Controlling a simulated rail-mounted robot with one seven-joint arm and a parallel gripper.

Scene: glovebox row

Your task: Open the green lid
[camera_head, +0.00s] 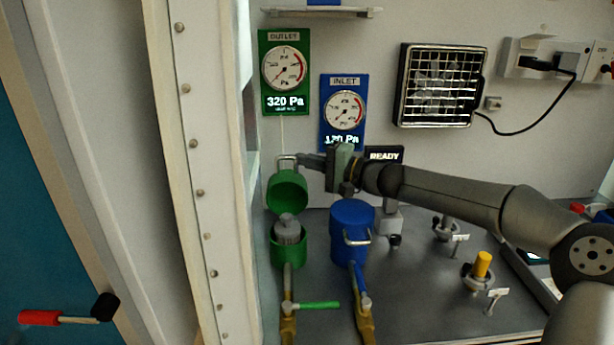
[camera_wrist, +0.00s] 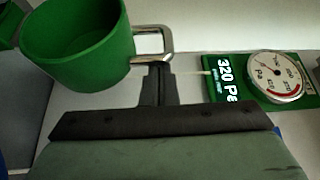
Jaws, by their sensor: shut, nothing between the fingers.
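The green lid (camera_head: 287,193) stands raised and tilted back above the green canister (camera_head: 279,251), so the canister is open. A grey metal piece (camera_head: 288,230) shows in its mouth. The lid also shows large in the wrist view (camera_wrist: 80,45), with its metal handle (camera_wrist: 165,42) at its right side. My gripper (camera_head: 308,160) is right beside the handle, at the lid's upper right. Its fingers (camera_wrist: 157,72) are shut and empty. Their tips are at the lower bar of the handle; I cannot tell whether they touch it.
A closed blue canister (camera_head: 352,217) stands right of the green one, under my arm. A green-handled valve (camera_head: 318,305) and a blue-handled valve (camera_head: 361,283) are in front. Gauge panels (camera_head: 286,72) hang on the back wall. A white frame post (camera_head: 195,160) borders the left.

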